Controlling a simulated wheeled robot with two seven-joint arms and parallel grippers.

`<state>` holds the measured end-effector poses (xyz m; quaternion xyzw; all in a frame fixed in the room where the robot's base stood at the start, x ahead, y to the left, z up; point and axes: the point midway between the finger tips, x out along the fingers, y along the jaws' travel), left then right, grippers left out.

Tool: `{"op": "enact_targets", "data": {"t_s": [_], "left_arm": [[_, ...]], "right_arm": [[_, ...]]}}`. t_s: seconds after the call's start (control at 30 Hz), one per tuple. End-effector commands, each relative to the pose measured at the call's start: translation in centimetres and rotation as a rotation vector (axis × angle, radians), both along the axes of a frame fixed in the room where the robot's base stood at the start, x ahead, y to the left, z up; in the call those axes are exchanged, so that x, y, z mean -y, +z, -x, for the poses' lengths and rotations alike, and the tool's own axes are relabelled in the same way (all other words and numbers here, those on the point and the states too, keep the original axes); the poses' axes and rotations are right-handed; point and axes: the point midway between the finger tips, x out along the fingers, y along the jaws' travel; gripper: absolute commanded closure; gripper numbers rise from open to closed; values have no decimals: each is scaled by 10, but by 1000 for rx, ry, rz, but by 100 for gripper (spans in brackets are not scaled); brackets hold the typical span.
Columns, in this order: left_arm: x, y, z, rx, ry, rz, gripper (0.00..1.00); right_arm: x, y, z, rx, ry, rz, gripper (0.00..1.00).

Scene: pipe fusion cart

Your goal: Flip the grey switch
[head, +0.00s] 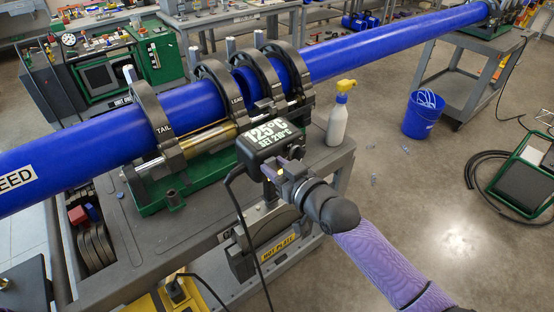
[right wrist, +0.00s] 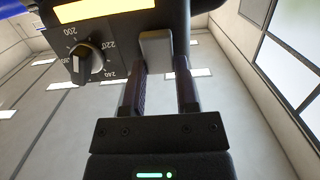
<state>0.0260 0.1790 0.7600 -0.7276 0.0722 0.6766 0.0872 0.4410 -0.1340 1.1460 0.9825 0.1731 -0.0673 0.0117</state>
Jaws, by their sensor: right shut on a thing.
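The black heater control box (head: 268,138) reads 125°C, SET 210°C, at the front edge of the cart. In the right wrist view, the box (right wrist: 115,20) shows upside down, with a numbered dial (right wrist: 84,64). A grey block-like piece (right wrist: 156,48), which looks like the grey switch, stands out from the box beside the dial. My right gripper (head: 279,172) is at the near side of the box. Its fingertips (right wrist: 160,65) are shut on the grey piece, one on each side. The switch is hidden in the head view. My left gripper is out of view.
A long blue pipe (head: 395,42) runs through black clamps (head: 150,112) above the grey cart (head: 135,240). A spray bottle (head: 338,122) stands on the cart's right corner. Black cables hang in front of the cart. A blue bucket (head: 424,115) is on the open floor at right.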

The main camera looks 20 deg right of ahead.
Motion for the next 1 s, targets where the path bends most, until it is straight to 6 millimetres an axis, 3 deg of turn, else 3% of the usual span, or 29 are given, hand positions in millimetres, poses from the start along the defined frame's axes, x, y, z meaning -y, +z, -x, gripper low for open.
{"op": "enact_targets", "data": {"t_s": [0.1,0.13,0.3,0.67,1.0], "left_arm": [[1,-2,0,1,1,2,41],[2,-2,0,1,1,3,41],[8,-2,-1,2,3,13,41],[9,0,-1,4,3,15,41],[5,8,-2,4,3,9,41]], "right_arm": [[0,0,0,4,-1,-1,100],[0,0,0,4,-1,-1,60],[0,0,0,4,-1,-1,26],[4,1,8,2,-1,0,26],[29,10,80,-1,0,0,26]]}}
